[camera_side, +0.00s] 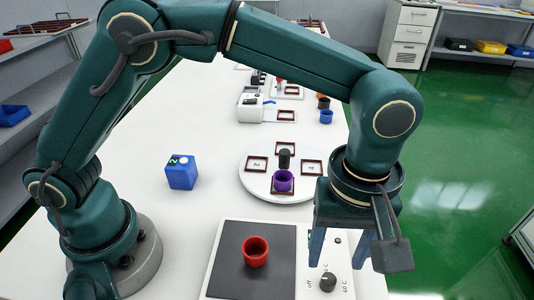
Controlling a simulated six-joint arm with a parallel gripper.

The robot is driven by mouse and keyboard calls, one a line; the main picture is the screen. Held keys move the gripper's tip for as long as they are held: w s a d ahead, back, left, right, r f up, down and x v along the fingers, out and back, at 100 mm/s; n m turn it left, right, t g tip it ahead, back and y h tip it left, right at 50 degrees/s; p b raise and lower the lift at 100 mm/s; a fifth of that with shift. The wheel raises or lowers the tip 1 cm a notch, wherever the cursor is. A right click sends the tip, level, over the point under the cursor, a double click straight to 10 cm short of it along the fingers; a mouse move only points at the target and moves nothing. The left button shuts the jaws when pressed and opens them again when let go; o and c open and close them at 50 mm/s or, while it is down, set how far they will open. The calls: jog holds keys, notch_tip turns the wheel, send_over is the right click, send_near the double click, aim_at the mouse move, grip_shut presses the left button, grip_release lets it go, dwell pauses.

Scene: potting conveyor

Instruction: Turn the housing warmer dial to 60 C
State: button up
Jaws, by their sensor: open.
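The housing warmer (218,272) is a white unit with a dark square plate, in the front of the side view. Its dial (328,282) is a dark round knob on the right of the unit, with "off" printed on its left and "60 C" on its right. The dial's setting is too small to read surely. My gripper (340,260) points down over the dial side, with its blue fingers apart and nothing seen between them. It looks above the dial and does not clearly touch it. My gripper hides part of the control panel.
A red cup (255,252) stands on the warmer's dark plate. A blue box (181,172) sits behind it at left. A white turntable (252,185) holds brown frames and a purple cup (283,181). A white device (252,107) and blue cup (326,117) are farther back.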

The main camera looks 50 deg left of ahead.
aim_at(329, 279)
jog(key=shift+s+d+f, duration=0.1)
jog(key=shift+s+f, duration=0.1)
jog(key=shift+f, duration=2.4)
grip_shut()
